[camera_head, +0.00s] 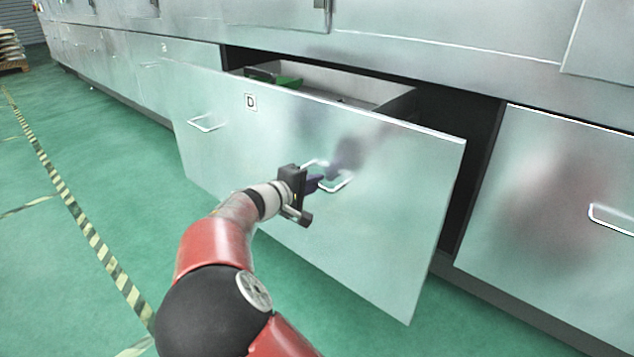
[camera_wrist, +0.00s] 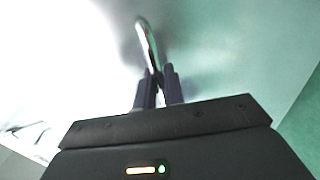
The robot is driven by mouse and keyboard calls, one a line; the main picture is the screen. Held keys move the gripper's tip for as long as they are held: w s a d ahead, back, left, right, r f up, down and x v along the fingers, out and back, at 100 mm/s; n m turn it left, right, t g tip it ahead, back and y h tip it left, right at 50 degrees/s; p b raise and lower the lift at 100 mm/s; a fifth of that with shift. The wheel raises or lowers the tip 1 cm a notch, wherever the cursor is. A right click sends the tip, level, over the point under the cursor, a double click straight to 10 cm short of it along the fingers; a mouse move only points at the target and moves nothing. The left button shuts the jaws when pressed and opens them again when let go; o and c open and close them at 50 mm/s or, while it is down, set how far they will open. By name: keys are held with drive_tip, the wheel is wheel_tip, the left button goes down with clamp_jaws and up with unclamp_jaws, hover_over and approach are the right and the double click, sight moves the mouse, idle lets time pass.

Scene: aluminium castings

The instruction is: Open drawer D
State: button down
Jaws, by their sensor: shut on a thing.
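Drawer D (camera_head: 270,150), a wide metal drawer with a "D" label (camera_head: 250,102), stands pulled out from the cabinet, with its inside partly visible from above. Its front has two metal bar handles, a left one (camera_head: 206,124) and a right one (camera_head: 338,185). My gripper (camera_head: 318,183) is at the right handle, with its dark fingers shut on the bar. In the wrist view the fingers (camera_wrist: 158,88) close around the lower end of the handle bar (camera_wrist: 147,42). Part of the right handle is hidden by the fingers.
A green object (camera_head: 275,79) lies inside the drawer at the back left. A closed drawer with a handle (camera_head: 612,219) is to the right. Green floor (camera_head: 100,180) with a striped yellow-black line (camera_head: 85,225) lies clear at left.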

drive_tip(key=shift+f, duration=0.1)
drive_tip(key=c, duration=1.6)
unclamp_jaws()
drive_tip(key=shift+o, duration=0.2)
drive_tip(key=v, duration=0.7)
drive_tip(key=shift+s+a+p, duration=0.25)
drive_tip(key=shift+s+p, duration=0.1)
drive_tip(key=shift+p, duration=0.1)
